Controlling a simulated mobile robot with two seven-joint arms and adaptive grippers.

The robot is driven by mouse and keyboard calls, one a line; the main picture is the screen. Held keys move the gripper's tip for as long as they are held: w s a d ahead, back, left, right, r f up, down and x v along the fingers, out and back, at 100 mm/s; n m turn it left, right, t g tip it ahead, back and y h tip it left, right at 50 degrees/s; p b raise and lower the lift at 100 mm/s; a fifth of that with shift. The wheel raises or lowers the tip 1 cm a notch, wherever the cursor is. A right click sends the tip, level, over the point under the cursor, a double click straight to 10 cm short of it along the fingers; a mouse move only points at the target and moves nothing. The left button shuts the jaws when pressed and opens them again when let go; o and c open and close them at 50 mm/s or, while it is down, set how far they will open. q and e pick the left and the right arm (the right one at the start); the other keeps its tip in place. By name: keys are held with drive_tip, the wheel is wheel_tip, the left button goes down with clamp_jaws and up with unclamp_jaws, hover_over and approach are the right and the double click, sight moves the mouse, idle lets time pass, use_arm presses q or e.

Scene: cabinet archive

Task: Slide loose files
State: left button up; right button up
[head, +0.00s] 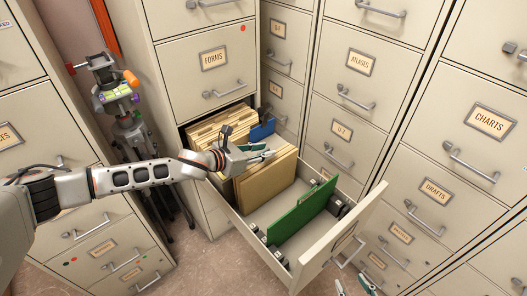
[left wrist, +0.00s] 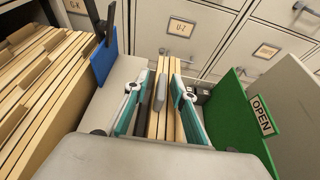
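The loose tan files (head: 268,182) stand upright as a small bundle in the open drawer. In the left wrist view the files (left wrist: 167,118) show edge-on between the fingers. My left gripper (head: 262,153) is over the bundle, its teal fingers apart, one on either side. In the left wrist view the gripper (left wrist: 157,103) appears open, with a gap at the left finger. The green OPEN divider (head: 302,213) stands toward the drawer front, also in the left wrist view (left wrist: 232,118). A blue divider (head: 262,131) stands behind. My right gripper (head: 355,285) is at the bottom edge, fingers apart and empty.
A row of packed tan files (head: 212,130) fills the drawer's back. Bare drawer floor (head: 262,213) lies between the bundle and the green divider. The drawer front (head: 343,243) and cabinets (head: 345,110) enclose the space. A tripod tool stand (head: 120,98) is at left.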

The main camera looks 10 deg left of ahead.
use_arm(q)
drive_tip(key=shift+d, duration=0.1)
drive_tip(key=v, duration=1.2)
drive_tip(key=shift+r, duration=0.1)
